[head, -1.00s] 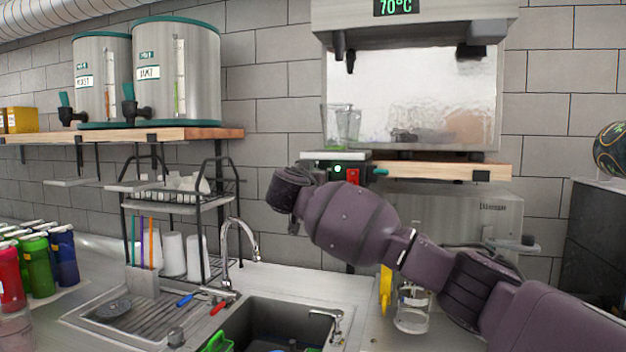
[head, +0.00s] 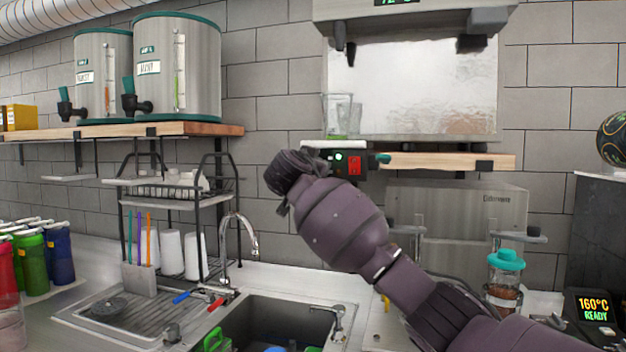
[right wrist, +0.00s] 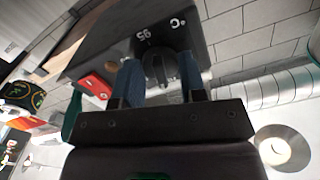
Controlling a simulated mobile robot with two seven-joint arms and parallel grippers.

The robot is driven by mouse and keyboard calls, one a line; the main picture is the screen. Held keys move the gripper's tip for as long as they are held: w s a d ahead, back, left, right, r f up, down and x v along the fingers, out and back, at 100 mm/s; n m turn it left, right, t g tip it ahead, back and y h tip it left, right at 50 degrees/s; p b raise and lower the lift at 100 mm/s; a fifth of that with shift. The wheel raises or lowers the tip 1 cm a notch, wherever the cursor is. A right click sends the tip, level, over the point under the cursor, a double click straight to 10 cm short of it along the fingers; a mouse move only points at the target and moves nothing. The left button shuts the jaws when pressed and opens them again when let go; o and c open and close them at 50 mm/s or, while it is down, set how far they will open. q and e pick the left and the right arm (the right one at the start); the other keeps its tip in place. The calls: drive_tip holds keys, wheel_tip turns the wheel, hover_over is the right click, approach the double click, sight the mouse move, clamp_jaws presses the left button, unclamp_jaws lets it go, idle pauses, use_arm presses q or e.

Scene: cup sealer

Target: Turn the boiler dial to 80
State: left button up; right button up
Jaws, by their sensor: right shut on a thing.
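The boiler's black dial (right wrist: 160,70) shows in the right wrist view on a dark control box, with the markings "95" and "°C" beside it. My right gripper (right wrist: 159,62) has its two blue fingers on either side of the dial and is shut on it. In the head view my right arm hides the dial and the fingers. The boiler's green display (head: 397,2) is cut off by the top edge; it seems to read about 72°C. My left gripper is in neither view.
The control box has a red switch (head: 354,165) close to the dial; it also shows in the right wrist view (right wrist: 96,86). A wooden shelf (head: 440,161) runs beside the box. A sink (head: 275,325) and a dish rack (head: 172,204) lie below and left.

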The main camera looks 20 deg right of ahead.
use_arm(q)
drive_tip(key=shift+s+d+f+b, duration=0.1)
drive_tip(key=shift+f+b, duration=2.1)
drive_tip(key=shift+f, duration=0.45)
use_arm(e)
drive_tip(key=shift+w+f+m, duration=0.1)
drive_tip(key=shift+m, duration=4.2)
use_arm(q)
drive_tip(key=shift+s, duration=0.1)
use_arm(e)
drive_tip(key=o, duration=0.9)
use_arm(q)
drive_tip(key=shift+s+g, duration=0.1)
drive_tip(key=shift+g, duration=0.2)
use_arm(e)
drive_tip(key=v, duration=1.1)
